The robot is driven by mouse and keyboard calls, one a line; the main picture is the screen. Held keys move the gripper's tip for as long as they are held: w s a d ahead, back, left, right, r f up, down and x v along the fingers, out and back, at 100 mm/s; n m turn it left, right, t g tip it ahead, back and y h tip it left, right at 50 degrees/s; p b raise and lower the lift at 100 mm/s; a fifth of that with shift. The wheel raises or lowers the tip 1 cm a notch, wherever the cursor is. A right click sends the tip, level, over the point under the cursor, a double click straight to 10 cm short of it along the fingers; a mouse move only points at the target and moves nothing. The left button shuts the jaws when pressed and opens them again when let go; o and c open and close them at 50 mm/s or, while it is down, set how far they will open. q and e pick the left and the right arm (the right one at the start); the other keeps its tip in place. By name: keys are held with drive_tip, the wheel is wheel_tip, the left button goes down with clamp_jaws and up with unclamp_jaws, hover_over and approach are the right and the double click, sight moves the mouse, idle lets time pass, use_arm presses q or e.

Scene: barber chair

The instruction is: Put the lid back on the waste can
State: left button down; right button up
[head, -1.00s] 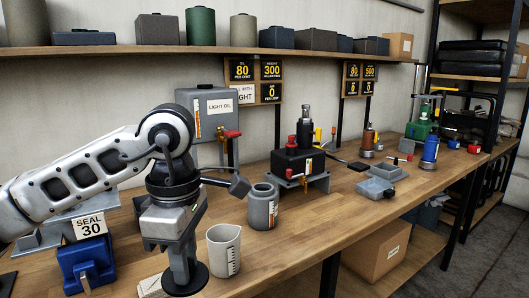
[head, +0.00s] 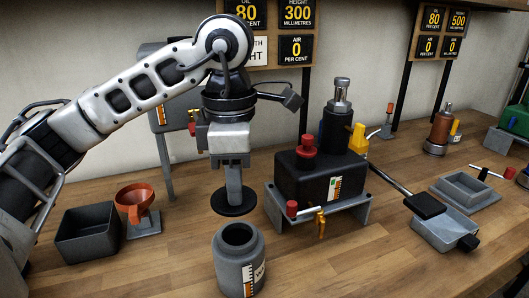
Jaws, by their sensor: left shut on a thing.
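The waste can (head: 238,268) is a grey round can with an open dark mouth and a partly visible white label and level scale. It stands upright on the bench at the bottom centre of the head view. My left gripper (head: 233,180) points down and is shut on the lid (head: 234,205), a flat black disc. The lid hangs roughly level, just above and behind the can's mouth in the picture, apart from it. The fingers hide how the lid is gripped. My right gripper is not in view.
Right of the can, a black tank (head: 310,178) with a red cap stands on a grey stand (head: 350,213). An orange funnel (head: 136,198) and a dark open bin (head: 88,232) are at left. A grey tray (head: 443,232) lies at right. Bare bench (head: 330,265) lies right of the can.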

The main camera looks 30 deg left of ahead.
use_arm(q)
drive_tip(key=shift+w, duration=0.2)
drive_tip(key=shift+s+f+b, duration=0.35)
drive_tip(key=shift+f+b, duration=0.1)
drive_tip(key=shift+f, duration=0.45)
wheel_tip(320, 180, down, 4)
drive_tip(key=b, duration=0.3)
drive_tip(key=shift+w+b, duration=0.1)
drive_tip(key=shift+b, duration=0.2)
drive_tip(key=shift+f, duration=0.25)
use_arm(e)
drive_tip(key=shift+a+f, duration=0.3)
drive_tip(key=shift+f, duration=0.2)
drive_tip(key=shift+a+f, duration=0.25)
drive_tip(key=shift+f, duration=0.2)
use_arm(q)
drive_tip(key=shift+b, duration=0.4)
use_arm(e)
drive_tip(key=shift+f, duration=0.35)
use_arm(q)
drive_tip(key=shift+f+b, duration=0.15)
drive_tip(key=shift+b, duration=0.25)
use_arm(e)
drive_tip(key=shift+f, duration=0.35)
